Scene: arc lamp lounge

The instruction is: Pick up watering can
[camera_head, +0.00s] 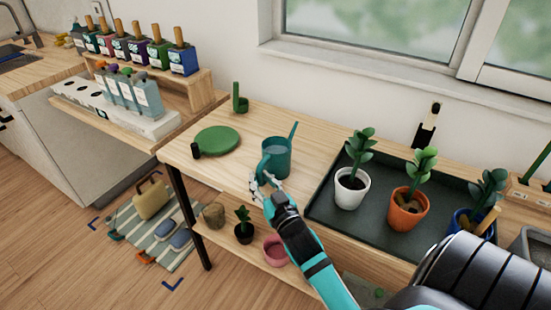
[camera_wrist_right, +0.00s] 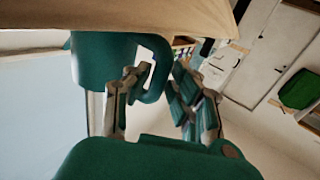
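The teal watering can (camera_head: 278,160) stands upright on the wooden table (camera_head: 240,172), its spout pointing up and right and its handle toward my right gripper. My right gripper (camera_head: 260,183) is at the handle side of the can. In the right wrist view, the can (camera_wrist_right: 92,62) hangs at the upper left and its loop handle (camera_wrist_right: 160,68) lies between the fingers of my right gripper (camera_wrist_right: 154,85). The fingers are apart, with a gap beside the handle. My left gripper is out of view.
A dark tray (camera_head: 325,205) with several potted plants is right of the can. A green round mat (camera_head: 217,140) and a green holder (camera_head: 239,103) lie left and behind. A lower shelf holds small pots (camera_head: 275,250). A window (camera_head: 375,35) is behind.

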